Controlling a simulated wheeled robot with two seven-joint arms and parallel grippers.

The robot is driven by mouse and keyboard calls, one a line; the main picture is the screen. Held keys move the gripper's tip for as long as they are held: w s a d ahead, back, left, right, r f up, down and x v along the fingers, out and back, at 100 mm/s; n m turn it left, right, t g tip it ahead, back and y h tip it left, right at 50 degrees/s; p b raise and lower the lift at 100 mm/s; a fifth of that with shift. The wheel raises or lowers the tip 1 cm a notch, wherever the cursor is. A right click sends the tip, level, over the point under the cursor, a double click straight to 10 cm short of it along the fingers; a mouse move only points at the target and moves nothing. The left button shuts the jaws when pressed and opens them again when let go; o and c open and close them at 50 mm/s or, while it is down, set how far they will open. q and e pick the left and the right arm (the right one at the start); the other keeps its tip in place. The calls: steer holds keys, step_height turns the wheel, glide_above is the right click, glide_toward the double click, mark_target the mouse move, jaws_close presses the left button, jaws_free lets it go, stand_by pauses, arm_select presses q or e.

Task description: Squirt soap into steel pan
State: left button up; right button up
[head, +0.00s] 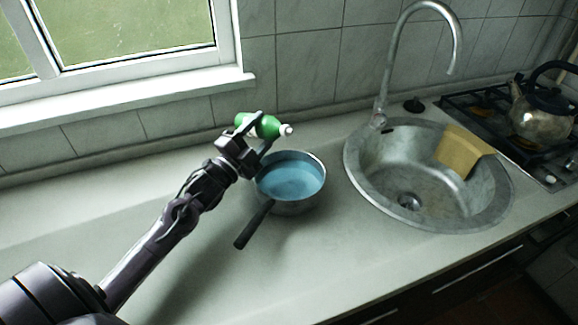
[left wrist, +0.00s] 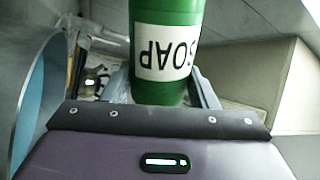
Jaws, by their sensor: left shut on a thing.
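A green soap bottle (head: 266,127) with a white nozzle is held tilted, nearly lying on its side, with its nozzle to the right. My left gripper (head: 257,133) is shut on it above the far left rim of the pan. In the left wrist view the bottle (left wrist: 167,60) shows a white label reading SOAP upside down. The steel pan (head: 300,206) stands on the counter left of the sink, its dark handle pointing to the front left. The inside of the pan looks blue. I cannot tell whether any soap is in it. My right gripper is not in view.
A round steel sink (head: 362,190) with a tall faucet (head: 388,72) is right of the pan. A yellow cloth or sponge (head: 461,150) lies on its far right side. A kettle (head: 541,108) stands on the stove. The counter (head: 60,225) at the left is clear.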

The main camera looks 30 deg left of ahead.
arm_select(q)
steer(key=shift+w, duration=0.15)
stand_by(0.3)
steer(key=shift+m, duration=0.3)
steer(key=shift+a, duration=0.1)
steer(key=shift+a+m+h+b, duration=0.35)
steer(key=shift+m+h+b, duration=0.25)
steer(key=shift+m+b, duration=0.3)
stand_by(1.5)
steer(key=shift+f+m+b, duration=0.1)
steer(key=shift+m+b, duration=0.25)
steer(key=shift+m, duration=0.35)
stand_by(2.0)
